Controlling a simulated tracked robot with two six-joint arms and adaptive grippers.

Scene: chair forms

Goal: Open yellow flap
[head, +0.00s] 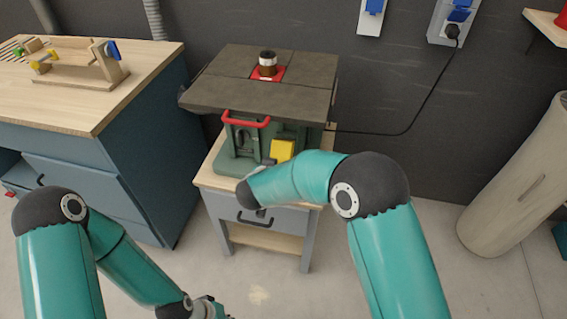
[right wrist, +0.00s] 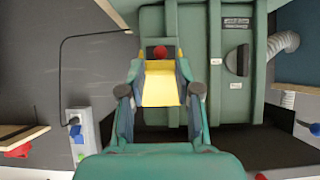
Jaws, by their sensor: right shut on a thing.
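The yellow flap (head: 283,150) is on the front of the green machine body (head: 237,155), under the dark table top. In the right wrist view, the yellow flap (right wrist: 160,88) sits between the two fingers of my right gripper (right wrist: 160,70), which is shut on it. A round red button (right wrist: 160,52) shows just past the flap's edge there. How far the flap is swung out is hard to tell. In the head view my right arm hides most of that gripper. My left gripper (head: 208,306) is low at the bottom edge, partly cut off, away from the machine.
The machine stands on a small grey stand with a drawer (head: 283,217). A red handle (head: 246,119) is left of the flap. A blue workbench (head: 150,165) stands at the left. A black cable (head: 400,130) runs to a wall socket (head: 450,25). A beige cylinder (head: 520,180) leans at the right.

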